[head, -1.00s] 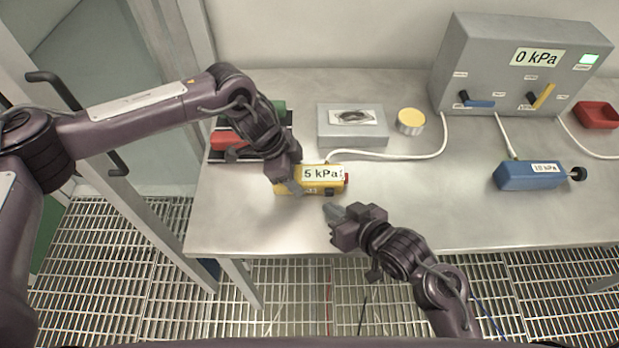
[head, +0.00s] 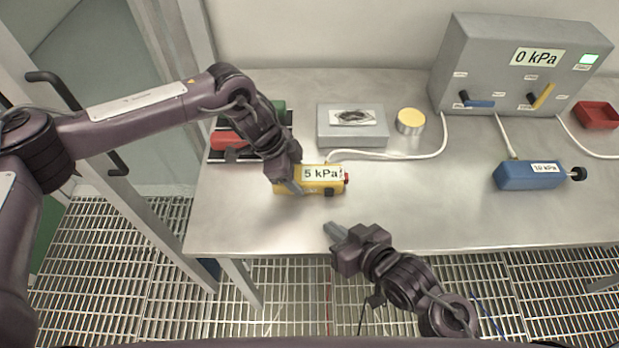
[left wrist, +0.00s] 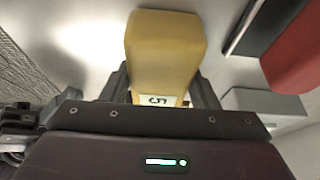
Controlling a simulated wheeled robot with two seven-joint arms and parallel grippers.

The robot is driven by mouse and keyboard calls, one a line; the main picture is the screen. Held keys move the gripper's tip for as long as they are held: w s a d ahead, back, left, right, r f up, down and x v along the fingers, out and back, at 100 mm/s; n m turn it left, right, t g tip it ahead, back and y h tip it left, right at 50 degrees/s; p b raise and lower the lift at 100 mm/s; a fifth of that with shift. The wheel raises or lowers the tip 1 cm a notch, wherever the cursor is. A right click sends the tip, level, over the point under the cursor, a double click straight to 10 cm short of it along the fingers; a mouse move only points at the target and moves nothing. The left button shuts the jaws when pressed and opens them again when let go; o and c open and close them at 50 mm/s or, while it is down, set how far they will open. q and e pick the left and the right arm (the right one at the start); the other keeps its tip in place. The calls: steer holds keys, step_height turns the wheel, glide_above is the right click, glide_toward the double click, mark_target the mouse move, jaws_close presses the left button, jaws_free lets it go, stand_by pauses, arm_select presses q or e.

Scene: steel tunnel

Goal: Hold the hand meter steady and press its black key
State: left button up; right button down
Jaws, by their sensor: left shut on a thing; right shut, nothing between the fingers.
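The yellow hand meter (head: 312,187) lies on the steel bench with a label reading 5 kPa. It has a red part at its right end and a small black key (head: 329,192) on its front side. My left gripper (head: 292,188) is shut on the meter's left part. In the left wrist view the meter (left wrist: 165,50) sits between the fingers (left wrist: 160,90). My right gripper (head: 329,230) is shut and empty, apart from the meter, below and in front of it near the bench's front edge.
A grey box (head: 352,128) and a round yellow-topped tin (head: 410,121) stand behind the meter. A white hose (head: 400,157) runs from the meter to the grey console (head: 515,70) reading 0 kPa. A blue device (head: 530,176) lies at right. Red and green items lie in a dark rack (head: 217,156) at left.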

arm_select(q)
steer(key=o, duration=1.2)
steer(key=shift+c, duration=0.2)
steer(key=shift+r, duration=0.1)
